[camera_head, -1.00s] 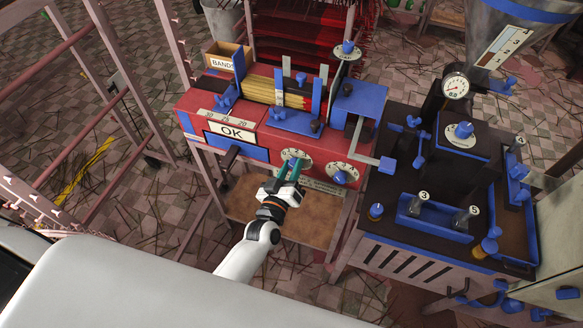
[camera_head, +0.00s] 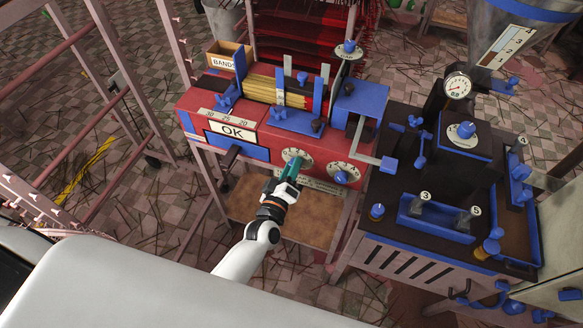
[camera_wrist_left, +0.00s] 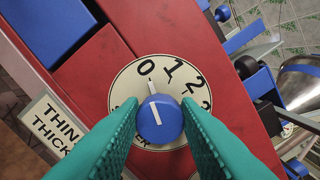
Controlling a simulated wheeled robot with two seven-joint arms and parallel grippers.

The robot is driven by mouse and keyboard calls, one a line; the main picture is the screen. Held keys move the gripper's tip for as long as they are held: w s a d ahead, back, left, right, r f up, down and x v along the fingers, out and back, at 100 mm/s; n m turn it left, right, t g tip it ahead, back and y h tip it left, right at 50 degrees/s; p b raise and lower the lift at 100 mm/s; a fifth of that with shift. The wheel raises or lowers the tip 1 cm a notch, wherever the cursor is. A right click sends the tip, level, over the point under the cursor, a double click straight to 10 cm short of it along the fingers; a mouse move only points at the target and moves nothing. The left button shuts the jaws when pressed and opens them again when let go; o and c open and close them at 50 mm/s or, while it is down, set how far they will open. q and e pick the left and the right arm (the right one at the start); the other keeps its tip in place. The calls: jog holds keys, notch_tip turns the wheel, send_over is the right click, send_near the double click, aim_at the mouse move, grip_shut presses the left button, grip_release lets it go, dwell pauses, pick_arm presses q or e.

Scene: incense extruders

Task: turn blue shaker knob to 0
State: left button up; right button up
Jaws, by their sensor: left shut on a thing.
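The blue shaker knob (camera_wrist_left: 159,120) sits on a round cream dial (camera_wrist_left: 125,92) marked 0, 1, 2 and on, on the red panel. Its white line points up and slightly left, towards the 0 in the left wrist view. The lower part of the dial is hidden behind the fingers. My left gripper (camera_wrist_left: 161,132) has its teal fingers on both sides of the knob, shut on it. In the head view my left gripper (camera_head: 291,171) reaches the dial (camera_head: 298,154) on the front of the red machine. My right gripper is not in view.
A second dial with a blue knob (camera_head: 341,177) is close to the right on the same red front. A THIN/THICK label (camera_wrist_left: 55,122) lies left of the dial. A lever (camera_head: 232,153) sticks out at the left, below the OK sign (camera_head: 231,131).

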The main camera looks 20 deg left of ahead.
pick_arm(q)
jog(key=o, duration=1)
jog(key=shift+c, duration=0.2)
jog(key=s+b, duration=0.1)
jog(key=s, duration=1.1)
jog(key=shift+a, duration=0.2)
